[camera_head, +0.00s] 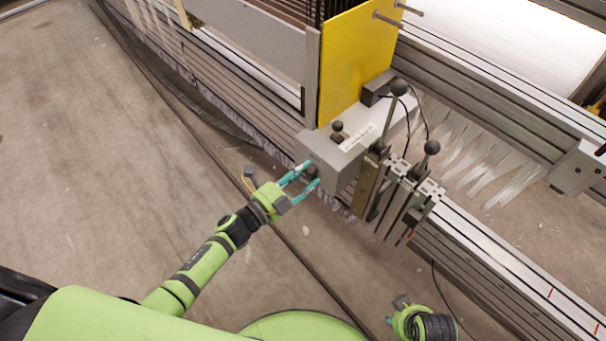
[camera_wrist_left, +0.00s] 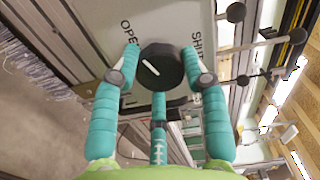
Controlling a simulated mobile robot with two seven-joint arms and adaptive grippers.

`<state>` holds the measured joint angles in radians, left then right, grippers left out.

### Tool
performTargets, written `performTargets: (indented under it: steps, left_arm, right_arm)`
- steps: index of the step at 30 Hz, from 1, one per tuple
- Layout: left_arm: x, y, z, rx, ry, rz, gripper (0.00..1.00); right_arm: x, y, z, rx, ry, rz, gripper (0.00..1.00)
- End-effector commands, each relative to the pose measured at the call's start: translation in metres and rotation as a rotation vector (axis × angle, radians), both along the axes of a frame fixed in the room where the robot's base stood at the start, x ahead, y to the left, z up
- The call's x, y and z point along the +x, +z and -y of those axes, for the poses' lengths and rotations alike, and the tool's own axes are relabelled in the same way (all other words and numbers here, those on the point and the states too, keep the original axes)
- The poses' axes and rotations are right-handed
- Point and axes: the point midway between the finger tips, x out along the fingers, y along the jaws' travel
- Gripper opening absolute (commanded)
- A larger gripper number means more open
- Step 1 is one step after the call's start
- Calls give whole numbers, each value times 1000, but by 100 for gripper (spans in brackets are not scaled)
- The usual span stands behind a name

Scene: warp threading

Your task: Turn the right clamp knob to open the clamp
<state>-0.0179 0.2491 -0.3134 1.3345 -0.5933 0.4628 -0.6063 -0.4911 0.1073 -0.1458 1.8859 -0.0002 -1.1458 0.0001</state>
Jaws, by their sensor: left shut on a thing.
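The black round clamp knob (camera_wrist_left: 165,67) sits on a grey panel in the left wrist view, with a white mark pointing to the upper left. The panel reads OPEN on the knob's left and what looks like SHUT on its right. My left gripper (camera_wrist_left: 160,56) is shut on the knob, with a teal finger on each side. In the head view my left gripper (camera_head: 310,174) reaches the front face of the grey clamp box (camera_head: 338,165); its fingers partly hide the knob there. My right gripper (camera_head: 397,310) is low in the head view, away from the box, its fingers barely visible.
A yellow plate (camera_head: 352,65) stands behind the box. Black ball-ended levers (camera_head: 398,88) rise from the box and the metal blocks (camera_head: 400,200) at its right. A long slotted rail (camera_head: 510,265) runs to the lower right. The concrete floor (camera_head: 110,170) at left is mostly clear.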

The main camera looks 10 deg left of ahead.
Motion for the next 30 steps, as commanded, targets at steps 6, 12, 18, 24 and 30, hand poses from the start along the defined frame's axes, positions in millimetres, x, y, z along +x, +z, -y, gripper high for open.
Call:
performTargets:
  steps: [6, 12, 18, 24, 30]
  left_arm:
    - [2, 2, -1, -2, 4, 4, 12]
    - [2, 2, -1, -2, 3, 4, 68]
    - [1, 1, -1, 0, 1, 2, 68]
    - [-5, 0, -4, 1, 2, 0, 68]
    - [-34, -1, -23, 1, 2, -2, 68]
  right_arm:
    - [0, 0, 0, 0, 0, 0, 40]
    - [0, 0, -1, 1, 0, 0, 40]
    - [0, 0, -1, 1, 0, 0, 40]
    - [1, 1, 0, 1, -1, 2, 40]
    - [1, 0, 0, 0, -1, 1, 40]
